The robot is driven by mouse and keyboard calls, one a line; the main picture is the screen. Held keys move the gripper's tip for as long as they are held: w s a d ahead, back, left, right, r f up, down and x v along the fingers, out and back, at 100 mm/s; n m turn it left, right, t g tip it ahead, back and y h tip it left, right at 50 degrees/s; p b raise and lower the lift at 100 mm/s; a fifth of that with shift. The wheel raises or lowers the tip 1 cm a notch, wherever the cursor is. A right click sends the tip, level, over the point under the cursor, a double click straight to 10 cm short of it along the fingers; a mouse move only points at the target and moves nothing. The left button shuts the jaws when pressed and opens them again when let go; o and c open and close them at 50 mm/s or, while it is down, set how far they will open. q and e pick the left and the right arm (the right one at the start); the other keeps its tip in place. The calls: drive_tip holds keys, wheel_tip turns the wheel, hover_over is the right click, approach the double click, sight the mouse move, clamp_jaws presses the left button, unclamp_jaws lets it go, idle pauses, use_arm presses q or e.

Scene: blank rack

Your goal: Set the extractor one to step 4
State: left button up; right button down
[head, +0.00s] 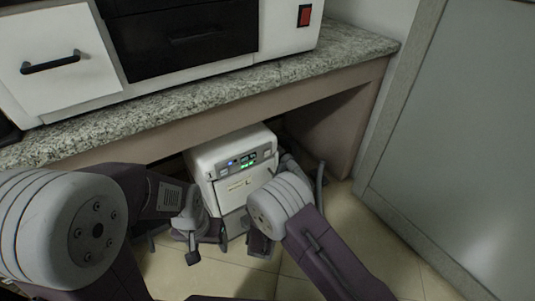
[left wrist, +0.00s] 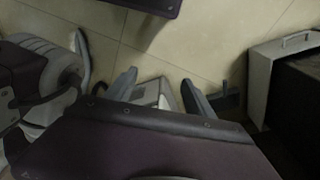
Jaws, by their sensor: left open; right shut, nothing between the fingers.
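The extractor (head: 217,158) is a white box on the floor under the counter. Its front control panel (head: 264,153) shows a small dark display, a blue light and green lights; the step shown is too small to read. My left gripper (head: 207,246) is open and low in front of the extractor's lower left front. In the left wrist view its fingers (left wrist: 160,92) stand apart with a pale object behind them, which I cannot identify. My right gripper (head: 262,243) is near the lower right front, shut and empty, its fingertips hard to make out.
The granite counter (head: 200,97) overhangs the extractor and carries a white unit with a red switch (head: 304,15). A grey door or panel (head: 455,130) stands at right. Tiled floor (head: 395,240) is clear at lower right. A white box with a handle (left wrist: 262,80) shows in the left wrist view.

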idle(0.3)
use_arm(q)
clamp_jaws()
idle(1.6)
